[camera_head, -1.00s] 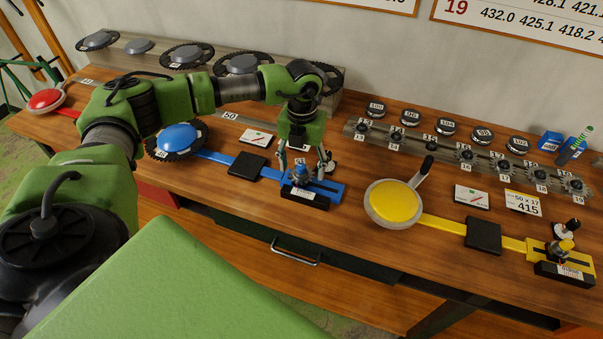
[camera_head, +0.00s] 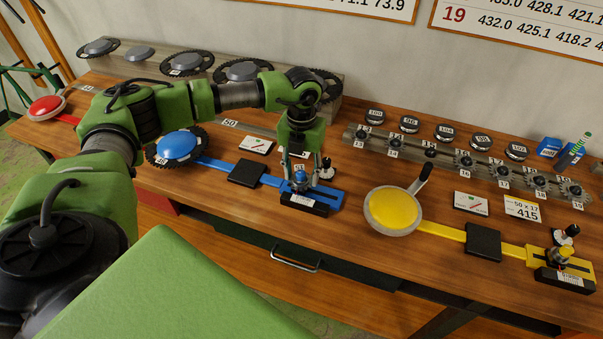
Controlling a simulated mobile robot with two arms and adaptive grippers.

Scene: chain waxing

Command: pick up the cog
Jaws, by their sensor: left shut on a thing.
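My left gripper (camera_head: 301,175) points straight down over the right end of the blue fixture (camera_head: 328,197). Its fingers are shut on a small dark cog (camera_head: 301,187) with a blue knob (camera_head: 300,174) at its middle. The cog is at or just above the fixture; the fingers partly hide it, and I cannot tell if it is clear of it. Several other small dark cogs (camera_head: 464,160) sit in a row on the numbered grey rail to the right. My right gripper is not in view.
A small black-and-white knobbed part (camera_head: 327,170) stands close to the right of the gripper. A yellow disc (camera_head: 393,209) with an upright handle is farther right. Large chainrings (camera_head: 186,64) line the back ledge. Round tins (camera_head: 445,133) stand behind the cog rail.

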